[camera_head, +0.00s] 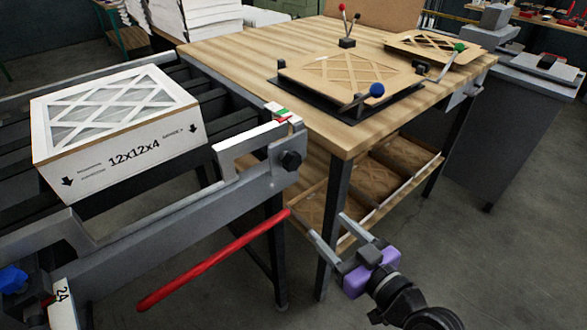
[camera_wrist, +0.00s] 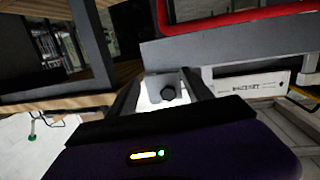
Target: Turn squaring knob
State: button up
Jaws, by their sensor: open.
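A black knob (camera_head: 291,160) sits on the grey bracket at the near right end of the conveyor rail. I take it for the squaring knob, though no label on it is readable. My gripper (camera_head: 328,226) is open and empty, below and to the right of the knob, apart from it in the head view. A boxed filter (camera_head: 118,130) marked 12x12x4 lies on the rollers.
A red bar (camera_head: 215,260) slants below the rail, left of my gripper. The wooden table (camera_head: 235,55) behind holds a fixture with a blue ball handle (camera_head: 377,89). Its lower shelf carries brown filter frames (camera_head: 362,180). A blue knob (camera_head: 13,280) is at far left. Floor at right is clear.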

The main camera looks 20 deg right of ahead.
aim_at(295, 164)
jog(key=shift+w+a+r+n+t+y+p, duration=0.15)
jog(key=shift+w+a+r+n+y, duration=0.35)
jog(key=shift+w+r, duration=1.4)
jog(key=shift+w+a+r+n+t+y+p, duration=0.2)
jog(key=shift+w+a+r+n+y, duration=0.35)
jog(key=shift+w, duration=2.4)
jog(key=shift+w+a+r+n+t+y+p, duration=0.15)
jog(key=shift+w+a+r+n+y, duration=0.25)
jog(key=shift+w+r, duration=1.55)
jog(key=shift+w+d+f, duration=0.1)
jog(key=shift+w+f, duration=0.4)
jog(key=shift+f, duration=0.05)
grip_shut()
